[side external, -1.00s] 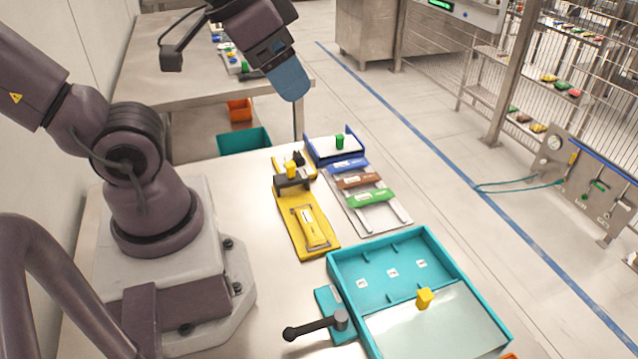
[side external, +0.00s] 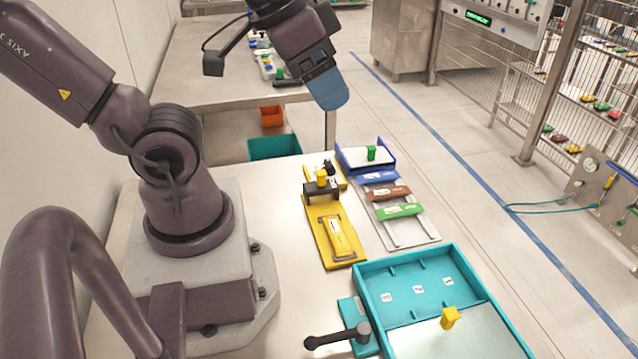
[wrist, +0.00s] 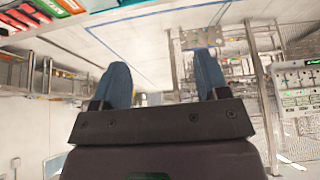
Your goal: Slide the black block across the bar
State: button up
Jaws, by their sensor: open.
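A black block (side external: 318,189) with a yellow knob (side external: 321,176) sits across the upper part of a yellow fixture (side external: 341,258) in the side view. The fixture lies on the white table, and a silver-edged bar or frame (side external: 337,236) is set in its lower half. I cannot tell exactly which part the block rides on. My gripper (side external: 334,100) has blue fingers and hangs high above the table, well above and behind the block. The wrist view shows my gripper (wrist: 163,80) open and empty, its two fingers wide apart. The block is not visible there.
A teal tray (side external: 440,255) with a yellow knob and a black lever (side external: 338,337) stands at the front. A blue-ended rack (side external: 366,165) with blue, brown and green bars is right of the fixture. Bare table lies left of the fixture.

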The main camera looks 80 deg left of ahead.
jog(key=c, duration=0.3)
jog(key=w+a+f+n+g, duration=0.1)
jog(key=a+f, duration=0.2)
jog(key=w+a+f+n+g, duration=0.1)
jog(key=a+f+g, duration=0.1)
jog(key=a+f, duration=0.1)
jog(key=w+a+f+n+g, duration=0.1)
jog(key=a+f+g, duration=0.1)
jog(key=a, duration=0.3)
jog(key=shift+w+a+f+n, duration=0.1)
jog(key=shift+a+f+n, duration=0.05)
jog(key=shift+f, duration=0.25)
jog(key=shift+a+f+n, duration=0.1)
jog(key=shift+f+n, duration=0.05)
jog(key=shift+f, duration=0.25)
jog(key=shift+c, duration=0.7)
jog(key=m, duration=0.3)
send_over(321, 175)
notch_tip(321, 175, down, 8)
jog(key=shift+m+g, duration=0.3)
notch_tip(321, 175, down, 12)
jog(key=shift+a+f, duration=0.15)
jog(key=shift+f, duration=0.05)
grip_shut()
